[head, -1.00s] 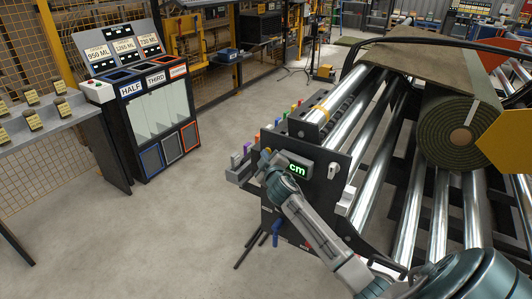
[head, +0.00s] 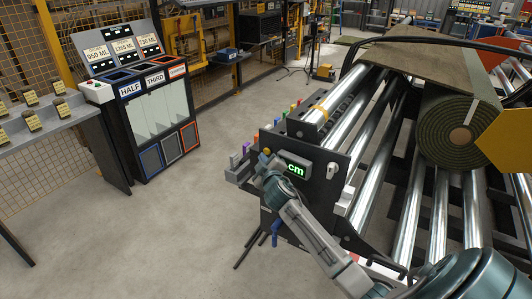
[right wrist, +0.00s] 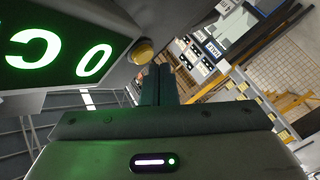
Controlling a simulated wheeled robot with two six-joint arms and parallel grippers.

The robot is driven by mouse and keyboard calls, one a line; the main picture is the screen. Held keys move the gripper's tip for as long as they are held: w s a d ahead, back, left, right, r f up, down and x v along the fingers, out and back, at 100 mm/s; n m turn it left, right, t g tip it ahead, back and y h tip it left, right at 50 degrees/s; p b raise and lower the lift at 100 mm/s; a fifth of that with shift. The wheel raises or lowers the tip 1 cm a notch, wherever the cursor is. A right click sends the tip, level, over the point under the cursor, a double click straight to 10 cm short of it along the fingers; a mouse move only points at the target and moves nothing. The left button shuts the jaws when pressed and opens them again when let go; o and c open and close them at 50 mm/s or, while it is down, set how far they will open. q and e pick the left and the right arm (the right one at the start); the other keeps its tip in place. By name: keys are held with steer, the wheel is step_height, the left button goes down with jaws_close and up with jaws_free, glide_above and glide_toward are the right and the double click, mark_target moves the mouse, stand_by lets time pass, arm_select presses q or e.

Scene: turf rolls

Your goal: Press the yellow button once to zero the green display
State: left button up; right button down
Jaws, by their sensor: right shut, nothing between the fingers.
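The yellow button (head: 266,152) sits on the end panel of the roller machine, beside the green display (head: 296,170). The display shows "cm" in the head view, its left part hidden behind my right gripper (head: 264,168). In the right wrist view the display (right wrist: 60,55) appears turned over, with a "0" next to a "c". The yellow button (right wrist: 143,52) stands out at the display's corner there. My right gripper (right wrist: 158,85) is shut and empty, its fingertips close to the button with a small gap seen. My left gripper is out of view.
A turf roll (head: 450,125) lies on the steel rollers (head: 440,215) at the right. A switch knob (head: 332,170) is on the same panel. A bin stand (head: 150,110) is at the left, with open floor (head: 170,230) between.

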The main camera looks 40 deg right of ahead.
steer(key=shift+s+a, duration=0.3)
steer(key=shift+a, duration=0.45)
steer(key=shift+s+a, duration=0.35)
steer(key=shift+a, duration=0.45)
steer(key=shift+s+a, duration=0.3)
steer(key=shift+a, duration=0.45)
